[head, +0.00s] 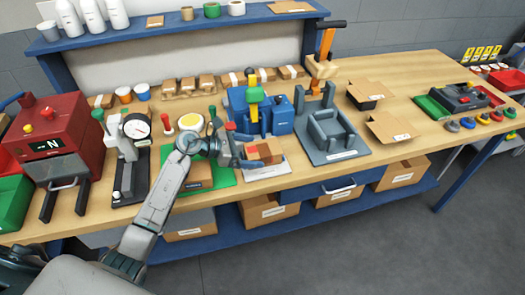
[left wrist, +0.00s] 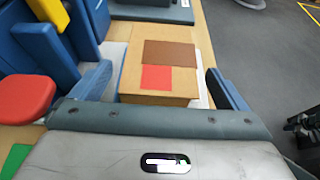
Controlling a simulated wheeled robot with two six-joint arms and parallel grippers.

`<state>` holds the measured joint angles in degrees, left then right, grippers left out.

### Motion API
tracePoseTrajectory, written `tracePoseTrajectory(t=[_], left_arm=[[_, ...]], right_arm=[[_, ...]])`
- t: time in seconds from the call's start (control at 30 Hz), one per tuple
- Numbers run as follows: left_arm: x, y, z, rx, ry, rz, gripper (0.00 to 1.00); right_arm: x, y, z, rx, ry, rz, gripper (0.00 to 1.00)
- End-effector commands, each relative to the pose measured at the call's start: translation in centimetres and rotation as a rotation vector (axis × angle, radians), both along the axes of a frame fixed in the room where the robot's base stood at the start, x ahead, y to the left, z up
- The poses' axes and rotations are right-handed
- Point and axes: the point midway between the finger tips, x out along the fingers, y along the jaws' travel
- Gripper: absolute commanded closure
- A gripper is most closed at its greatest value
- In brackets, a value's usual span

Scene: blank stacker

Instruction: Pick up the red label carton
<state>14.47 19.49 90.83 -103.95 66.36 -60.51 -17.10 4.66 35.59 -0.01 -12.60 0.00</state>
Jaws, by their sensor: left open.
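The red label carton (left wrist: 128,60) is a tan box with a red square and a brown patch on its top. In the left wrist view it lies between the two blue-grey fingers of my left gripper (left wrist: 162,82), with a gap showing beside the right finger. In the head view the carton (head: 266,152) sits on a white plate at the bench's front edge, in front of the blue machine. My left gripper (head: 246,155) reaches it from the left with its jaws open. My right gripper is not in view.
A blue machine (head: 275,116) stands right behind the carton, and a grey fixture (head: 331,134) stands to its right. A green mat (head: 222,178) with another carton (head: 200,176) lies to the left. Open cartons (head: 388,128) stand farther right. The wooden bench (head: 400,80) has clear room at the back right.

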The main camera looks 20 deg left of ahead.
Motion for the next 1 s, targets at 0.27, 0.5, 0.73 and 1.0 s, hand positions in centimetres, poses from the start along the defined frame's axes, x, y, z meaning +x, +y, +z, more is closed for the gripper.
tracePoseTrajectory(t=[0.27, 0.5, 0.73, 1.0], left_arm=[[0.7, -1.1, -0.6, 0.000, 0.000, 0.000, 0.05], [0.7, -1.1, -0.6, 0.000, 0.000, 0.000, 0.28], [0.7, -1.0, -0.6, 0.001, -0.001, 0.000, 0.58], [0.7, -1.0, 0.4, 0.002, -0.005, -0.001, 0.58]], right_arm=[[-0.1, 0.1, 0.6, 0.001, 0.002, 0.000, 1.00], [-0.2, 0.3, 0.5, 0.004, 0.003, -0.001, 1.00], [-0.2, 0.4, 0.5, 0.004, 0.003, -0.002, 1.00], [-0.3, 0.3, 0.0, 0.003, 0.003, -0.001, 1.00]])
